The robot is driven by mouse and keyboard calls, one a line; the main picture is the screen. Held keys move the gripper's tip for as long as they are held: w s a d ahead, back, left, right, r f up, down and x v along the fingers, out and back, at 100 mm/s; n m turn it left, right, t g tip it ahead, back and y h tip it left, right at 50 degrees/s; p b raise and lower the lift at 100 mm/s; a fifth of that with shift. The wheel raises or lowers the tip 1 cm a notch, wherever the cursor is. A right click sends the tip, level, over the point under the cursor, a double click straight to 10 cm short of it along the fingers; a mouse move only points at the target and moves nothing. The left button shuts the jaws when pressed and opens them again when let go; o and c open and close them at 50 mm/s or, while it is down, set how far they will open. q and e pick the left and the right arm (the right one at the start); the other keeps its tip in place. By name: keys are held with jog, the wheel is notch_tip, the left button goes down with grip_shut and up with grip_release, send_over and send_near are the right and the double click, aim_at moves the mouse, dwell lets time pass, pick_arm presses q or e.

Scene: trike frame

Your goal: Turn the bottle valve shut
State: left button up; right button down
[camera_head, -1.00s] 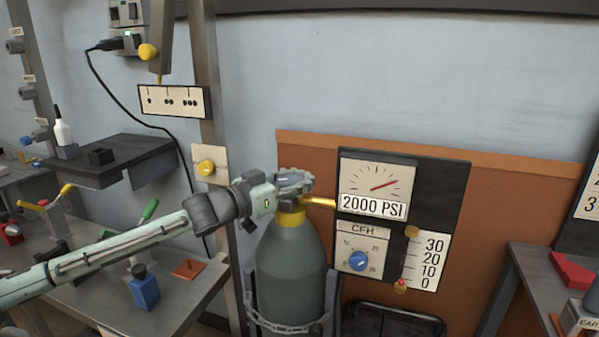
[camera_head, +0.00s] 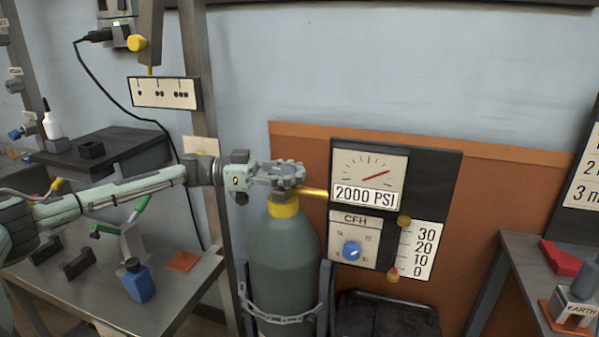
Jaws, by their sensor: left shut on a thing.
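The grey-green gas bottle (camera_head: 283,262) stands upright with a yellow neck (camera_head: 284,207). Its grey toothed valve wheel (camera_head: 291,174) sits on top. My left gripper (camera_head: 270,173) reaches in from the left and is shut on the valve wheel, its fingers partly blending with the wheel. A brass pipe (camera_head: 314,193) runs right from the valve to the gauge panel (camera_head: 440,172). The pressure gauge (camera_head: 369,175) has a red needle pointing up and right, over a label reading 2000 PSI. My right gripper is out of view.
A chain (camera_head: 280,318) and a dark stand hold the bottle. The left bench (camera_head: 190,295) carries a blue bottle (camera_head: 139,281) and clamps. A right bench (camera_head: 520,245) holds a red block (camera_head: 561,257). A post (camera_head: 205,110) rises behind my left arm.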

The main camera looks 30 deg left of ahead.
pick_arm(q)
jog(key=shift+s+d+m+g+h, duration=0.15)
jog(key=shift+m+g+h, duration=0.2)
jog(key=shift+m+g, duration=0.35)
jog(key=shift+s+d+m+g+h, duration=0.15)
jog(key=shift+m+g+h, duration=0.25)
jog(key=shift+g, duration=0.5)
jog(key=shift+s, duration=0.1)
jog(key=o, duration=1.4)
jog(key=shift+a, duration=0.1)
jog(key=v, duration=0.7)
jog(key=shift+a, duration=0.25)
